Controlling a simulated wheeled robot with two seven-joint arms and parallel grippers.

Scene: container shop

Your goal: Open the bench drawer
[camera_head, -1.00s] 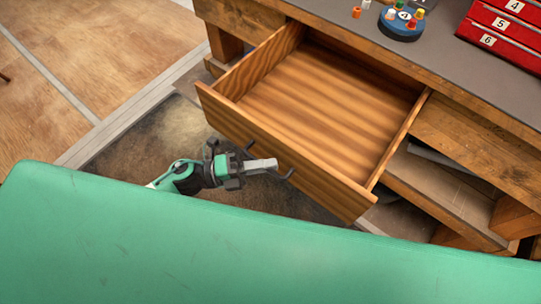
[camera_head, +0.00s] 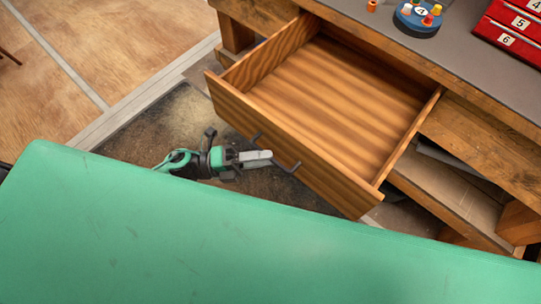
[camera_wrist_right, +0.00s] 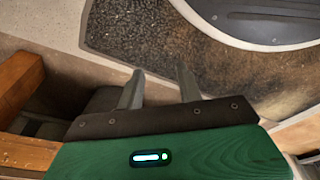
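The wooden bench drawer (camera_head: 335,95) is pulled far out of the workbench in the head view, and its inside is empty. Its dark bar handle (camera_head: 288,166) is on the front panel. My left gripper (camera_head: 265,156) is at the handle, with its pale fingers covering the handle's middle part. I cannot tell whether the fingers touch the bar or how far apart they are. My right gripper (camera_wrist_right: 159,74) shows in the right wrist view with its two fingers apart and nothing between them. It is not in the head view.
The workbench (camera_head: 470,75) has a grey top bearing a round blue holder (camera_head: 418,24) with coloured pieces and red numbered bins (camera_head: 512,30). A lower shelf (camera_head: 450,185) is right of the drawer. A dark mat (camera_head: 150,125) covers the floor by the drawer's left front.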

